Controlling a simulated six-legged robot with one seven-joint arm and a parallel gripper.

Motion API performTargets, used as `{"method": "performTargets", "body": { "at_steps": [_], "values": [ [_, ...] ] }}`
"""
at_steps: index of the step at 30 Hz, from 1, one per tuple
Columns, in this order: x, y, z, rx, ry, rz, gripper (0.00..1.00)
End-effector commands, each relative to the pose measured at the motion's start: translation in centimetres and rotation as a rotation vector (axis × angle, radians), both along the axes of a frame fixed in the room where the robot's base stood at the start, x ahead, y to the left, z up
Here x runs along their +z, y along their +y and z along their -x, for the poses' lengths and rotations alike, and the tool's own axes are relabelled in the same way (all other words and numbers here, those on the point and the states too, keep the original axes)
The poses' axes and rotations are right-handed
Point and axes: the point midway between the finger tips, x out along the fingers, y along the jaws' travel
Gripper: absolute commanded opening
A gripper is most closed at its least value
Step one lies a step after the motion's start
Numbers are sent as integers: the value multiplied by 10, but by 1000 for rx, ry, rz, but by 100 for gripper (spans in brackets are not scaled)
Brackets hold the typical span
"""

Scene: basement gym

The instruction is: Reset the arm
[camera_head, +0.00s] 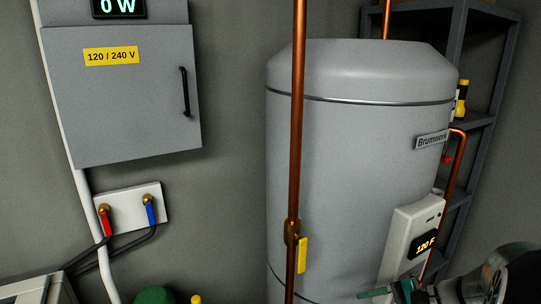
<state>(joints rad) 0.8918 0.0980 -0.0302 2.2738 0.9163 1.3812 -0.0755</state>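My arm enters at the lower right corner, in front of the grey water heater (350,130). My gripper (388,293) seems to be the dark end with teal-green parts at the bottom edge, pointing left. It is cut off by the frame, so I cannot tell whether it is open or shut, or whether it holds anything.
A copper pipe (298,120) with a yellow-handled valve (302,255) runs in front of the heater. A control box (410,240) reads 120 F. A grey electrical cabinet (125,100) and a valve plate (128,208) are on the left wall. A dark shelf (480,120) stands behind right.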

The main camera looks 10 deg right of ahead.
Motion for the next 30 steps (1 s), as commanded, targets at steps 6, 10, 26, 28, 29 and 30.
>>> {"method": "performTargets", "body": {
  "at_steps": [6,10,26,28,29,30],
  "values": [
    [18,75,15,343,-3,367,64],
    [29,104,27,520,-54,591,64],
    [89,160,54,929,-483,1313,64],
    [91,161,55,935,-496,1331,64],
    [91,161,55,935,-496,1331,64],
    [91,161,55,935,-496,1331,64]
  ]
}}
